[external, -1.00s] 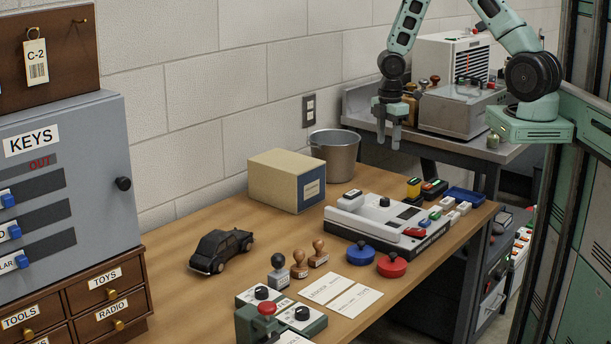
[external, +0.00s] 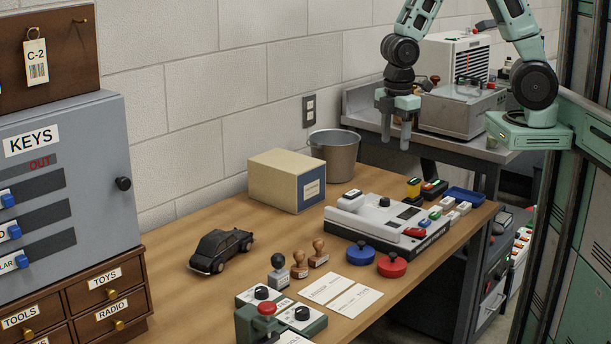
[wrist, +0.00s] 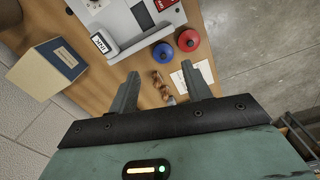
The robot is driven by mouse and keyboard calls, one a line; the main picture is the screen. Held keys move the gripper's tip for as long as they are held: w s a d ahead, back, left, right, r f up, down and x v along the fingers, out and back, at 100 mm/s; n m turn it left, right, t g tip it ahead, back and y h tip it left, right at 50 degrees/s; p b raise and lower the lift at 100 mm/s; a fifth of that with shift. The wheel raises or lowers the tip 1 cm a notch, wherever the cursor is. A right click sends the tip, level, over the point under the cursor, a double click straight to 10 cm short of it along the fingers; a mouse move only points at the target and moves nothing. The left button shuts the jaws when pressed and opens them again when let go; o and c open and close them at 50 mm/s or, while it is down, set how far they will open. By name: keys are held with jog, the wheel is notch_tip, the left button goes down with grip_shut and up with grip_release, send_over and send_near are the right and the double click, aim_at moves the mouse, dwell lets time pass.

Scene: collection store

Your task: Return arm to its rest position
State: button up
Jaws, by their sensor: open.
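My gripper (external: 396,127) hangs fingers down above the far end of the wooden table, near the metal bin. Its two fingers are apart with nothing between them. In the wrist view my gripper (wrist: 165,92) also shows open and empty, with the table well below it. My arm rises from its green base at the right and bends over at the top, where its upper part leaves the external picture.
On the wooden table (external: 200,290) are a cardboard box (external: 285,180), metal bin (external: 334,157), black toy car (external: 221,250), white device (external: 375,222), stamps (external: 300,262), blue knob (external: 361,254) and red knob (external: 392,265). A grey key cabinet (external: 75,190) stands left. A grey machine (external: 462,110) stands behind.

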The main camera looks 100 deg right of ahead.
jog(key=s+a+r+b, duration=0.1)
jog(key=s+a+r, duration=0.2)
jog(key=s+a, duration=0.5)
jog(key=s+a+r+n+b, duration=0.1)
jog(key=s+a+r, duration=0.2)
jog(key=s+a, duration=0.6)
jog(key=a, duration=0.4)
jog(key=shift+s+a+n+y, duration=0.15)
jog(key=shift+a+n+y, duration=0.15)
jog(key=shift+a+y, duration=0.1)
dwell(1.2)
